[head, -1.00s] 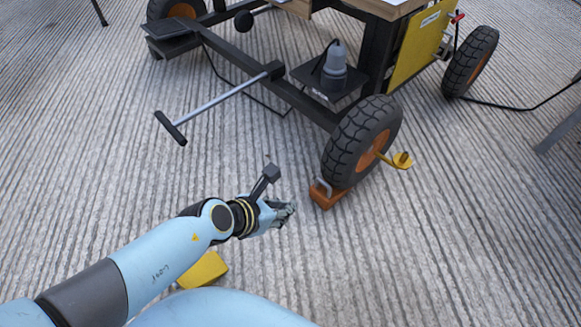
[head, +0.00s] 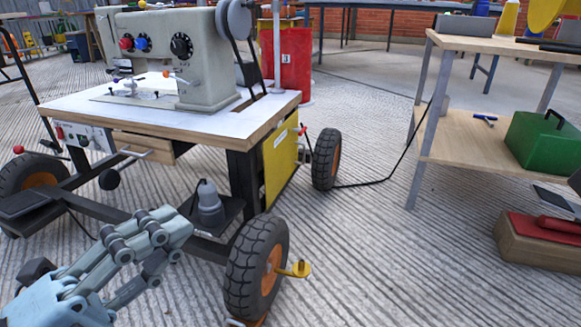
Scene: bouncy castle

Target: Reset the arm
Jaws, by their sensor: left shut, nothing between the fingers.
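My left gripper (head: 165,235) is at the lower left of the head view, raised close to the camera. Its fingers are shut with nothing visible between them. Behind it is a wheeled cart (head: 275,125) with a wooden top, carrying a large grey sewing machine (head: 195,50). The gripper covers part of the cart's lower frame. My right gripper does not show.
A wooden shelf table (head: 470,155) with a green toolbox (head: 545,145) stands at right. The ribbed floor (head: 370,260) between is clear.

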